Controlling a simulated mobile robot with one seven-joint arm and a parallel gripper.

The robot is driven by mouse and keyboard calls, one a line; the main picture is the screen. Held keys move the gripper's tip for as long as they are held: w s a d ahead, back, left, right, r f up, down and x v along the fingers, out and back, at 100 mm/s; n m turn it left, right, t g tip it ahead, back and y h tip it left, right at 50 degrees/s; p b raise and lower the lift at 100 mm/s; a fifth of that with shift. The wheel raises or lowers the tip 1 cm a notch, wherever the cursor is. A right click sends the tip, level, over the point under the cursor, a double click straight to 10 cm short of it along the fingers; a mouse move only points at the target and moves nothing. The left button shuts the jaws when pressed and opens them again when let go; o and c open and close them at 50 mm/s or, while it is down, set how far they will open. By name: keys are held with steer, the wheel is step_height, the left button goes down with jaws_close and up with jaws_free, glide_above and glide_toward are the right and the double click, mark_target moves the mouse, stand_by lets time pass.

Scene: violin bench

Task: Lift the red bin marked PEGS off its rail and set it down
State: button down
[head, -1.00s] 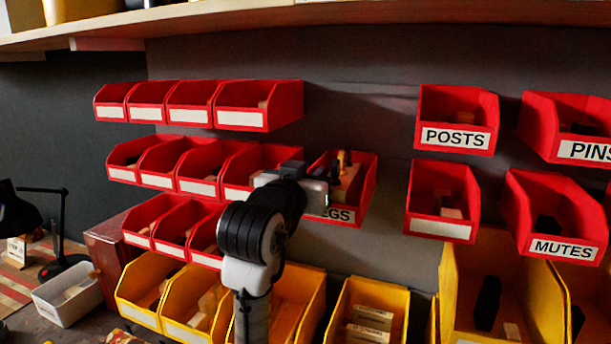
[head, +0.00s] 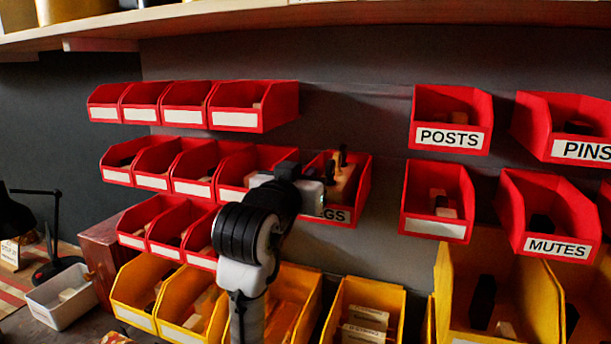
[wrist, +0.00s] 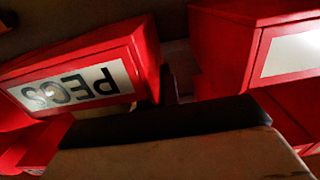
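The red PEGS bin (head: 362,192) hangs in the middle row at the right end of its group, with pegs and a wooden block inside. My gripper (head: 308,184) is at its left front, covering its left side and the start of its label. In the wrist view the PEGS bin (wrist: 148,52) appears upside down at left, its label facing the camera. A dark part of my gripper (wrist: 168,88) shows close beside its side wall. Contact is not clear. The fingertips are mostly hidden, so I cannot tell whether they are open or shut.
A blank-labelled red bin (head: 232,194) sits close on the left. POSTS (head: 482,115) and MUTES (head: 510,220) bins hang to the right, past bare wall (head: 390,125). Yellow bins (head: 340,300) stand below. A wooden shelf (head: 350,14) runs above.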

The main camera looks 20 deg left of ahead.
steer(key=shift+r+p, duration=0.75)
steer(key=shift+r, duration=0.15)
stand_by(0.8)
steer(key=shift+s, duration=1.65)
stand_by(1.1)
steer(key=s, duration=1.6)
steer(key=shift+s, duration=0.4)
stand_by(1.0)
stand_by(0.5)
